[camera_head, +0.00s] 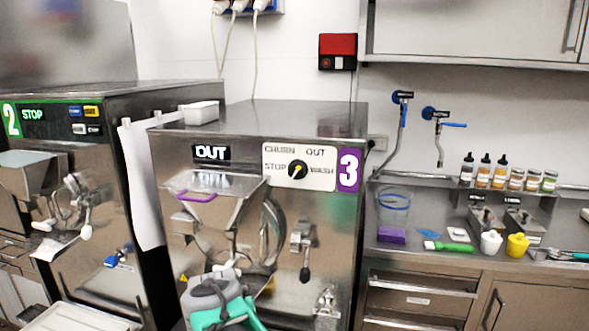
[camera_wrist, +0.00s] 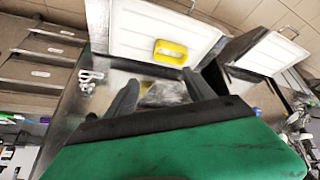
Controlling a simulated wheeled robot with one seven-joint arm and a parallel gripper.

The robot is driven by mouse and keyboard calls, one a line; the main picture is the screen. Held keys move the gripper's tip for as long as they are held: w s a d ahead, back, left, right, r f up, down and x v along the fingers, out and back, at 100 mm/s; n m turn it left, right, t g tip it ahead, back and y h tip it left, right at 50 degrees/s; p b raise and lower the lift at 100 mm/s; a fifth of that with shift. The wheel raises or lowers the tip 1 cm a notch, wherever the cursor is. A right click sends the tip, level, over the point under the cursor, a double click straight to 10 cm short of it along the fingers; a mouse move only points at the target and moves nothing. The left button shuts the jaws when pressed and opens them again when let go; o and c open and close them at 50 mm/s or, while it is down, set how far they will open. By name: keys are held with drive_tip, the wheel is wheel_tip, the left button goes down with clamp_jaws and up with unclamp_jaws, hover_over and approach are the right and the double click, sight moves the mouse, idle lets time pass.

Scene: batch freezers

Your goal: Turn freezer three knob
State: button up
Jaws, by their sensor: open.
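Freezer three (camera_head: 262,125) is the steel machine with a purple "3" label in the middle of the head view. Its knob (camera_head: 297,171) is round and black with a yellow pointer. It sits on a white dial plate (camera_head: 321,158) marked STOP, CHURN, OUT and WASH. The exact pointer direction is too small to tell. A display to the left reads OUT (camera_head: 211,153). My green and grey arm shows at the bottom of the head view, below and left of the knob, apart from it. In the wrist view my gripper (camera_wrist: 160,90) is open with two dark fingers apart.
A hopper (camera_head: 213,200) with a purple-handled lid juts from freezer three. Freezer two (camera_head: 50,160) stands at left. A steel counter (camera_head: 400,249) at right holds bottles and cups. The wrist view shows a yellow item (camera_wrist: 171,52) on a white tray (camera_wrist: 130,30).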

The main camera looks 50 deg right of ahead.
drive_tip(key=w+d+r+m+t+h, duration=0.1)
drive_tip(key=w+d+r+m+h, duration=0.15)
drive_tip(key=d+r, duration=0.55)
drive_tip(key=m+t+h, duration=0.2)
drive_tip(key=m+h, duration=0.2)
drive_tip(key=h, duration=0.6)
approach(296, 174)
drive_tip(key=p+x, duration=0.2)
drive_tip(key=x, duration=0.5)
drive_tip(key=shift+w+d+r+p, duration=0.15)
drive_tip(key=shift+d+p, duration=0.1)
drive_tip(key=shift+p, duration=0.1)
drive_tip(key=shift+w+d, duration=0.25)
drive_tip(key=shift+d, duration=0.2)
clamp_jaws()
